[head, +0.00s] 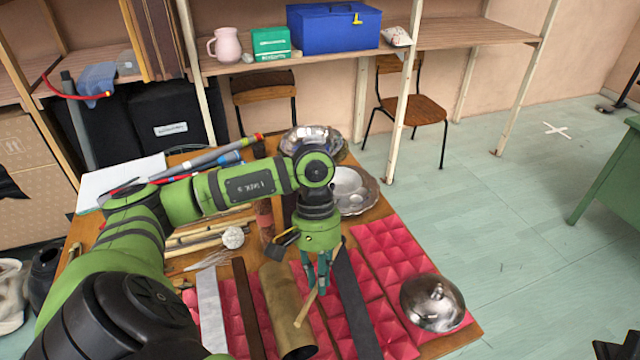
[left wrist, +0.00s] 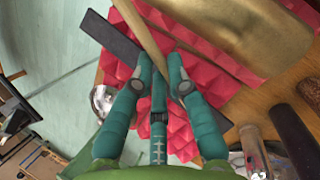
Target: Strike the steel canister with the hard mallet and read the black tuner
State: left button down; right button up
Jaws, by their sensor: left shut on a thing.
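My left gripper (head: 323,284) points down over the table, shut on a thin pale wooden stick (head: 304,309), which slants down to the left. In the left wrist view the stick (left wrist: 148,42) runs from between the fingertips (left wrist: 160,82) to the top edge. A mallet head cannot be made out. I cannot tell surely which thing is the steel canister; a metallic cylinder (left wrist: 252,142) shows at the lower right of the left wrist view. I cannot make out the black tuner; a small dark thing (head: 284,238) beside the wrist is unclear. My right gripper is not in view.
A brass tube (head: 284,312) and a dark bar (head: 354,305) lie beside the gripper on red pyramid foam (head: 389,246). A shiny domed lid (head: 432,303) sits at the right corner. Sticks, a white ball (head: 232,238) and metal pans (head: 352,190) crowd the table's left and back.

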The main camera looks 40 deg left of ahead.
pick_arm(q)
jog(key=w+a+f+n+t+y+b, duration=0.1)
jog(key=w+a+f+n+b, duration=0.1)
jog(key=w+a+b, duration=0.3)
jog(key=s+d, duration=0.3)
jog(key=d, duration=0.2)
jog(key=shift+d, duration=0.4)
jog(key=shift+r, duration=0.1)
jog(key=shift+r, duration=0.1)
dwell(1.1)
